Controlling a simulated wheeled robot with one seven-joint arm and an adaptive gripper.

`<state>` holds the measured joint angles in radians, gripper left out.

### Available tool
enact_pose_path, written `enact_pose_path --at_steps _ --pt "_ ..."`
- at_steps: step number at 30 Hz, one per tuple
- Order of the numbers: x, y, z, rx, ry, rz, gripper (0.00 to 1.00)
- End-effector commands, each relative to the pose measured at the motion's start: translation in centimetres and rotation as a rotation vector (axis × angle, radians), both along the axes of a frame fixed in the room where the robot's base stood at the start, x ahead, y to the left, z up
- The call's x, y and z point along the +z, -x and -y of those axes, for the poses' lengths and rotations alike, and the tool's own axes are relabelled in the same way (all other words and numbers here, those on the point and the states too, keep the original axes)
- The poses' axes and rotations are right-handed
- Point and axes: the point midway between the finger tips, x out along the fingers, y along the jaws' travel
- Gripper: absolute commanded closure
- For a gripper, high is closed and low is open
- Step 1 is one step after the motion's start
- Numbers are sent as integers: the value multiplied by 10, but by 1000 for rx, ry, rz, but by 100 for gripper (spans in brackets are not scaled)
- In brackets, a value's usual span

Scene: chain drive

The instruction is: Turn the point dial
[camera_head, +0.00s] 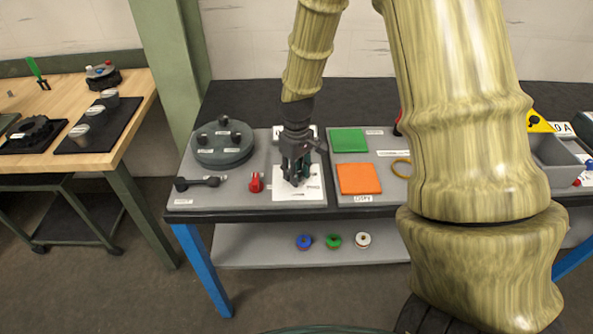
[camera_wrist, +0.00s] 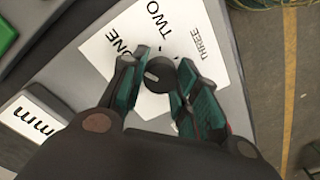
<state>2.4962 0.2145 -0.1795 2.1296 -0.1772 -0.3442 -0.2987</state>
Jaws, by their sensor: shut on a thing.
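The point dial (camera_wrist: 159,75) is a small dark round knob with a light pointer mark, on a white plate (camera_wrist: 107,38) lettered ONE, TWO and THREE. In the wrist view the mark lies toward the side of ONE. My gripper (camera_wrist: 160,85) is shut on the dial, with a green-and-black finger on each side of it. In the head view my gripper (camera_head: 296,178) points down over the white plate (camera_head: 313,190) and hides the dial there.
A dark round turntable with knobs (camera_head: 222,148), a black handle (camera_head: 197,183) and a red switch (camera_head: 256,182) are left of my gripper. Green (camera_head: 348,140) and orange (camera_head: 360,179) squares lie to the right. Several coloured rings lie on the shelf (camera_head: 270,250) below.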

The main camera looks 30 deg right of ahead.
Motion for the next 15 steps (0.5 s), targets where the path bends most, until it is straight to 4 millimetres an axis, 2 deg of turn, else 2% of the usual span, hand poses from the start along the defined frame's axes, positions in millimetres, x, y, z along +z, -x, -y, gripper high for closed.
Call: enact_pose_path --at_steps 8,15 --pt "4 0 1 -168 2 -1 93" --pt "4 -1 1 -390 3 0 93"
